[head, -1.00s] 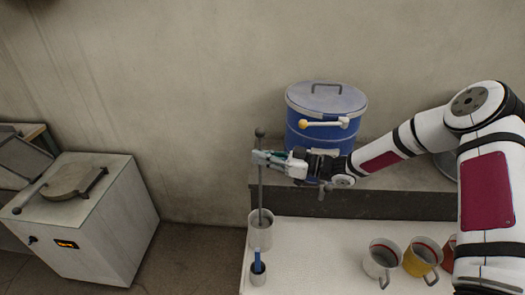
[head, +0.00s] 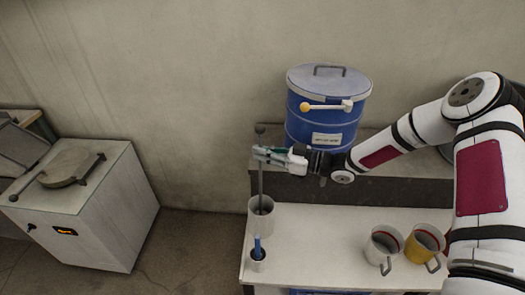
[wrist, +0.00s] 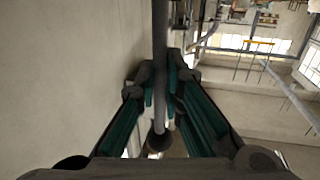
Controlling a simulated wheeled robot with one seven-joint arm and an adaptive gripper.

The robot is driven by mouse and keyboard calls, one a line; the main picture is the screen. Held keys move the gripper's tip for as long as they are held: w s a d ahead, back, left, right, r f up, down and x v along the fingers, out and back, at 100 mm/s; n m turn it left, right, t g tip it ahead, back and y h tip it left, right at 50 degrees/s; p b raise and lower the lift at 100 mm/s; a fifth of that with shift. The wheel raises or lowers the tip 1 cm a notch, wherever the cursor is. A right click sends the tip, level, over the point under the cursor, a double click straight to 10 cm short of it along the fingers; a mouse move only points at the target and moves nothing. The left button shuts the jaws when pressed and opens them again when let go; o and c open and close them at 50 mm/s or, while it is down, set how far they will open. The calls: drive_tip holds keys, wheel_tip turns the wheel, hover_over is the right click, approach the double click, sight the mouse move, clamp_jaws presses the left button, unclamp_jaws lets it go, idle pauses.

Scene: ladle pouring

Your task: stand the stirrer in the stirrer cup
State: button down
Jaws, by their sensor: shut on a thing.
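The stirrer (head: 261,182) is a thin grey rod with a round knob at its top, held close to upright. My gripper (head: 262,154) is shut on the rod a little below the knob. The rod's lower part goes into the mouth of the white stirrer cup (head: 261,227). Its bottom end is hidden by the cup wall, so I cannot tell whether it touches the floor of the cup. In the wrist view, the stirrer (wrist: 160,60) runs between the two green-sided fingers of my gripper (wrist: 160,85).
A blue drum (head: 308,137) with a tap stands on the raised shelf behind. A white mug (head: 380,246) and a yellow mug (head: 424,241) are at right. The tabletop (head: 315,240) between is clear.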

drive_tip(key=c, duration=1.6)
unclamp_jaws()
drive_tip(key=shift+c, duration=0.2)
drive_tip(key=shift+r, duration=0.1)
